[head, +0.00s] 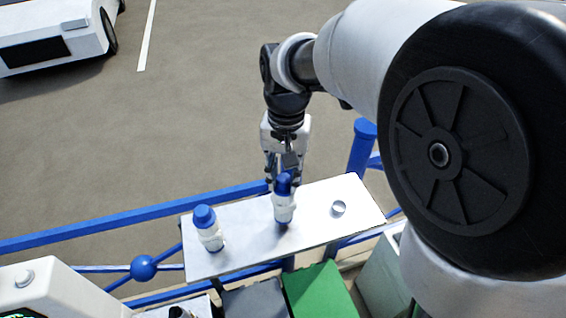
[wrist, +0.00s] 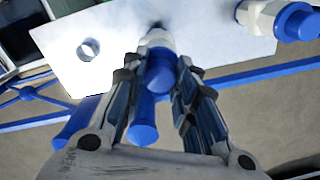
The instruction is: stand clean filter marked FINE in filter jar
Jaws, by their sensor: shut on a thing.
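My gripper (head: 284,178) is shut on a white cylinder with a blue top (head: 284,208), probably a filter. In the wrist view the blue top (wrist: 160,72) lies between the two fingers (wrist: 158,88). It is roughly upright over the middle of the white shelf (head: 250,222); I cannot tell if its base touches. A similar white and blue cylinder (head: 208,230) stands at the shelf's left, and in the wrist view it is at the top right (wrist: 262,17). I can read no FINE mark on either. No filter jar can be told for sure.
A small round metallic ring or cup (head: 338,208) sits on the shelf's right part. Blue railing (head: 130,217) runs behind the shelf, with a blue post (head: 362,148) near its back right. A green panel (head: 320,290) lies in front. The shelf is bare between these things.

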